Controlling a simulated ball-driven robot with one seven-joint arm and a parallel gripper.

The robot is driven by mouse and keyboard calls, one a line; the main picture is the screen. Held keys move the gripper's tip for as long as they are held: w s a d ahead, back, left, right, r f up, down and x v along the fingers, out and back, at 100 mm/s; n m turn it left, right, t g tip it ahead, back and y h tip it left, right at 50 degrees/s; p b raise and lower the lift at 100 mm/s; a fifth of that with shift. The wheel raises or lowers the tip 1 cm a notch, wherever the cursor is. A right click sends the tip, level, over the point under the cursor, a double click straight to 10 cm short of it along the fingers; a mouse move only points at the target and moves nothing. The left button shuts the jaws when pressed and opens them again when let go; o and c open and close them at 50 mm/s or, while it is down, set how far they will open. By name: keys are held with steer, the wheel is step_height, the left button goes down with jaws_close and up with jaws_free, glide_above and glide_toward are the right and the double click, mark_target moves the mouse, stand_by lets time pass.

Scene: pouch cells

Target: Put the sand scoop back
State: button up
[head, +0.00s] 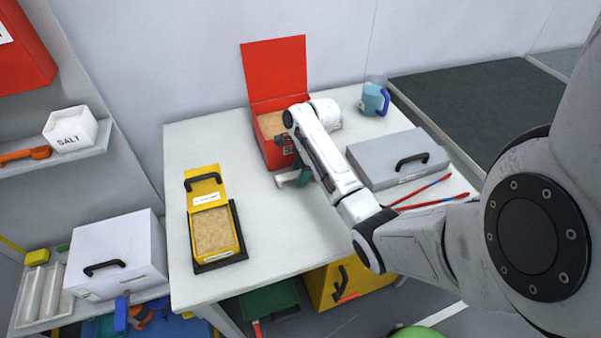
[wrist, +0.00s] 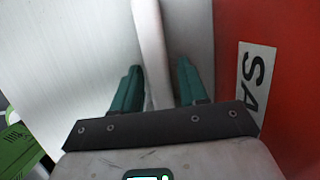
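The red box (head: 272,75) has its lid up and sand-coloured fill (head: 271,124) inside. Its side, with a label starting "SA" (wrist: 254,85), is close at the right in the wrist view. My gripper (head: 303,172) is low beside the box's front right. In the wrist view, my gripper (wrist: 160,75) has its two green fingers apart, with a pale bar (wrist: 150,40) running between them. A gap shows by the right finger. A small white piece (head: 285,178) shows by the fingers in the head view. I cannot tell whether these are the sand scoop.
A yellow open box (head: 205,188) of sand-like fill sits on a dark tray (head: 240,220) at the left. A grey case (head: 375,157), a blue mug (head: 371,99) and red rods (head: 430,200) are at the right. An orange scoop (head: 25,155) lies by the SALT box (head: 70,128).

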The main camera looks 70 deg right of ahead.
steer(key=shift+o, duration=0.8)
